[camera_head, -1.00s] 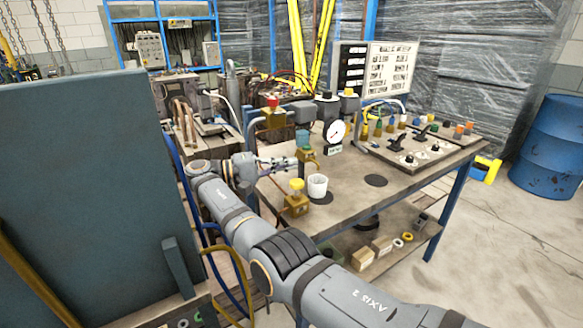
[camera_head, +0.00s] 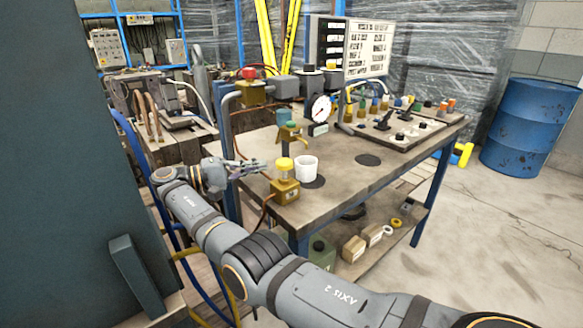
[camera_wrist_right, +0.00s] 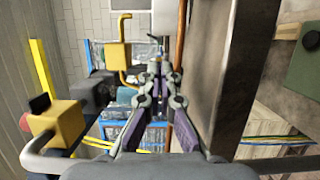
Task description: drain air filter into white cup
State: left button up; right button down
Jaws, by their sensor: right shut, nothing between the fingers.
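The white cup (camera_head: 307,170) stands upright on the workbench, on a dark round mark. My right gripper (camera_head: 262,168) is left of the cup at the bench's left edge, apart from both, shut and empty. My left gripper is out of view.
A yellow-knobbed brass valve (camera_head: 285,188) stands at the bench's front left corner, close to the cup. The bench top (camera_head: 345,185) right of the cup is clear. A blue drum (camera_head: 530,125) stands right.

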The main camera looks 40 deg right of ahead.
aim_at(306, 169)
jog(key=shift+s+d+p, duration=0.1)
jog(key=shift+d+p, duration=0.25)
jog(key=shift+d, duration=0.1)
jog(key=p+x, duration=0.1)
jog(key=x, duration=0.7)
jog(key=shift+d, duration=0.15)
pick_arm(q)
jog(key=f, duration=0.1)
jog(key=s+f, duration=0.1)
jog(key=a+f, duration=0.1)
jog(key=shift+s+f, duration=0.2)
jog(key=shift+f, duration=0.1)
pick_arm(e)
jog(key=shift+s+d, duration=0.1)
jog(key=shift+d, duration=0.3)
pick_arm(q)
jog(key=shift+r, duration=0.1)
